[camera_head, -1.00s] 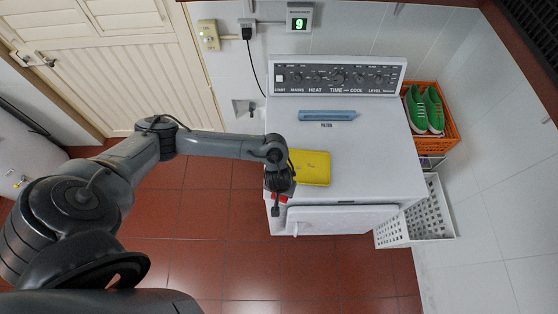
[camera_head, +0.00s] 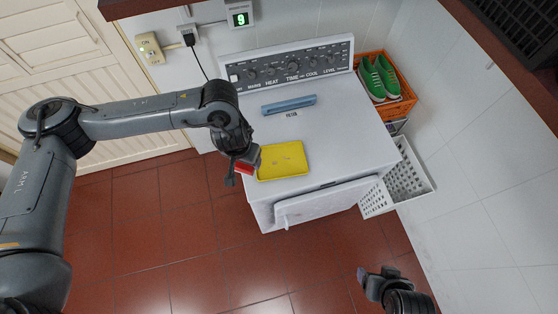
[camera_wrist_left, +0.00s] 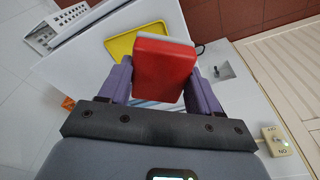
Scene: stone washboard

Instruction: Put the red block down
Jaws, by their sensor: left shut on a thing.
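My left gripper (camera_head: 246,164) is shut on the red block (camera_head: 243,168), near the front left corner of the white dryer top. In the left wrist view the red block (camera_wrist_left: 165,66) sits between the two purple fingers (camera_wrist_left: 155,85) and covers part of the yellow tray (camera_wrist_left: 118,47). In the head view the yellow tray (camera_head: 283,160) lies on the dryer top, just right of the gripper. The gripper hides most of the block there. My right gripper (camera_head: 377,272) shows at the lower right, over the floor; its jaw state is unclear.
The white dryer (camera_head: 345,137) has a grey control panel (camera_head: 295,62) at the back and a blue bar (camera_head: 289,105) in front of it. An orange crate (camera_head: 393,108) with green shoes (camera_head: 380,78) and a white basket (camera_head: 400,185) stand to the right. The dryer top right of the tray is clear.

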